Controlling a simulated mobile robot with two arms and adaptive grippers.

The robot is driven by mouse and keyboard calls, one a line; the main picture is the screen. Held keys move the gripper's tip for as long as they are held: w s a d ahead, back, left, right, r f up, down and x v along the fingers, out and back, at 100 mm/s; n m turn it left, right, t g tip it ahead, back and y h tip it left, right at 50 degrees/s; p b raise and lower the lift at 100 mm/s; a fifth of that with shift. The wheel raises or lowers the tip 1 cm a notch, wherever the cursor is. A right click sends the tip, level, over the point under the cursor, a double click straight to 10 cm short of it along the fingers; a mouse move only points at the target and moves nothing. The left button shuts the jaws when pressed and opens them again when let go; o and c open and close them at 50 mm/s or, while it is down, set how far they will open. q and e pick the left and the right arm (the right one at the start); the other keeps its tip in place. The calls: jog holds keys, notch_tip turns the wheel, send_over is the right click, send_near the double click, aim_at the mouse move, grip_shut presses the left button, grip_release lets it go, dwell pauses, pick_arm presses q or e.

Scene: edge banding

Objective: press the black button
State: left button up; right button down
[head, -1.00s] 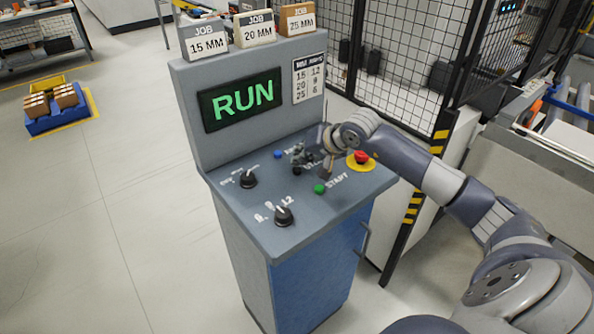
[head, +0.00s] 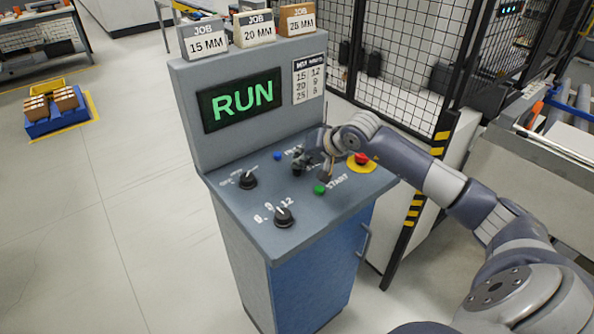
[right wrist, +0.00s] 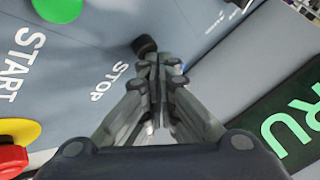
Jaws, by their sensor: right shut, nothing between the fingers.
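The black button (head: 297,171) sits on the sloped top of the grey control console (head: 222,184), behind the green START button (head: 319,189). In the right wrist view the black button (right wrist: 144,44) shows beside the STOP label, just past the fingertips. My right gripper (head: 304,160) is shut and empty, with its fingers over the panel close to the black button. Its fingertips (right wrist: 158,62) also show in the right wrist view. I cannot tell whether they touch the button. My left gripper is out of view.
A red emergency button (head: 362,158) on a yellow base lies under my right forearm's side. A blue button (head: 278,155) and two black knobs (head: 247,180) share the panel. The lit screen (head: 240,98) reads RUN. A mesh fence (head: 405,60) stands behind.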

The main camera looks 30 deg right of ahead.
jog(key=shift+f+b, duration=0.35)
jog(key=shift+b, duration=0.05)
dwell(0.4)
jog(key=shift+r, duration=0.9)
jog(key=shift+r+p, duration=1.3)
jog(key=shift+r, duration=1.25)
